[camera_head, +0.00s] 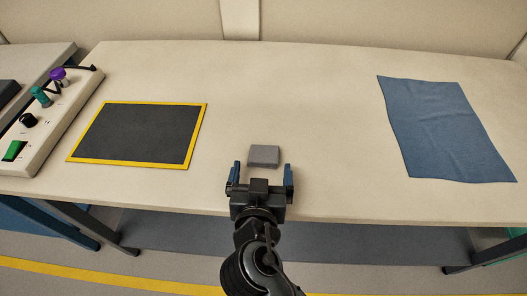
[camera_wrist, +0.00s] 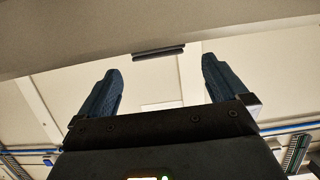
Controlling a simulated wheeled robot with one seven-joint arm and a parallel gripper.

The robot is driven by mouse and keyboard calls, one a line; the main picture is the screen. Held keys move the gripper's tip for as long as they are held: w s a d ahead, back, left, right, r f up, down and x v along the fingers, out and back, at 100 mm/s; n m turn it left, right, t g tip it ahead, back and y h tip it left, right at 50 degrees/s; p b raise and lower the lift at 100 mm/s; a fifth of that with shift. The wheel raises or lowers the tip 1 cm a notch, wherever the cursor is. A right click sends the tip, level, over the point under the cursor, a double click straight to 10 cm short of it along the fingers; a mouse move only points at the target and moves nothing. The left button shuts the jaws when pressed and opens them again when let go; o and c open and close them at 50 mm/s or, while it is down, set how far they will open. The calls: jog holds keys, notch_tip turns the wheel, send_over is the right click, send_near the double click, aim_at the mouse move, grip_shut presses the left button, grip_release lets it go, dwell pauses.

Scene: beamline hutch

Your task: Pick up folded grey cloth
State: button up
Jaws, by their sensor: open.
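The cloth appears to lie at or just beyond the fingertips, apart from both fingers. In the wrist view, which looks upside down, the cloth (camera_wrist: 158,52) shows as a thin dark slab between the two fingertips (camera_wrist: 160,68) and beyond them. Nothing is held.
A dark mat with a yellow border (camera_head: 137,133) lies left on the table (camera_head: 290,100). A blue wrinkled cloth (camera_head: 444,130) lies at the right. A control panel (camera_head: 45,125) with knobs and a green switch stands at the far left. The table behind the grey cloth is clear.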

aim_at(263, 155)
jog(key=p+x, duration=0.1)
jog(key=x, duration=0.3)
jog(key=shift+w, duration=0.3)
jog(key=shift+f, duration=0.1)
jog(key=c, duration=1)
jog(key=shift+o, duration=0.2)
